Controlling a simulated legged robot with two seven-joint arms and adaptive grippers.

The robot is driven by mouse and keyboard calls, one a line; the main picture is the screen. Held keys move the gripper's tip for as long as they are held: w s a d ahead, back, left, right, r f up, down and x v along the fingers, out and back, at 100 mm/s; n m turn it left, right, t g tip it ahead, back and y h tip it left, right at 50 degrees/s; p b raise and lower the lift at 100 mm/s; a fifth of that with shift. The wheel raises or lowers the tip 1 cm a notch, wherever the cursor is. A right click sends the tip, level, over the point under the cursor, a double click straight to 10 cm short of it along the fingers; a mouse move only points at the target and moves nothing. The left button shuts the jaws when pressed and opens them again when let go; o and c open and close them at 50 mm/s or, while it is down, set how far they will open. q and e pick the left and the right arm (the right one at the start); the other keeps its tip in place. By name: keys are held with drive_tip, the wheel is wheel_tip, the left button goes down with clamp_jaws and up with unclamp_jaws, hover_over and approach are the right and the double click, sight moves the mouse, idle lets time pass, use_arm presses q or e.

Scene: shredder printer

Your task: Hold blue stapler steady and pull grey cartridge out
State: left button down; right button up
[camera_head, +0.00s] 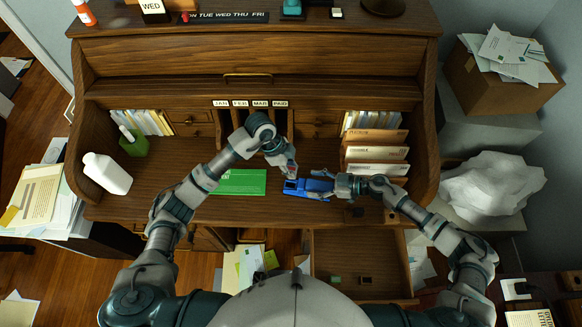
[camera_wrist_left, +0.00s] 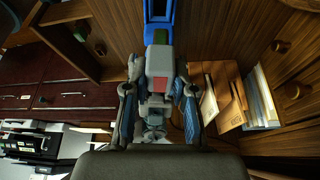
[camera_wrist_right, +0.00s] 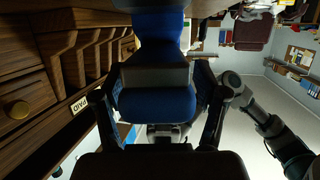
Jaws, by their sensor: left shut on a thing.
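The blue stapler (camera_head: 310,188) is at the desk's middle, its length running left to right in the head view. My right gripper (camera_head: 341,187) is at its right end; in the right wrist view its fingers close around the blue body (camera_wrist_right: 155,103). My left gripper (camera_head: 284,160) is just above the stapler's left end. In the left wrist view its fingers hold the grey cartridge (camera_wrist_left: 159,62), which has a red patch. The stapler's blue end (camera_wrist_left: 158,10) and a green part lie just beyond it. I cannot tell whether cartridge and stapler still touch.
A green sheet (camera_head: 236,182) lies on the desk left of the stapler. A white bottle (camera_head: 107,174) and a green cup (camera_head: 134,143) stand further left. Letter slots with envelopes (camera_head: 376,152) are behind my right gripper. An open drawer (camera_head: 360,250) juts out below.

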drive_tip(key=v, duration=1.2)
drive_tip(key=shift+f, duration=0.1)
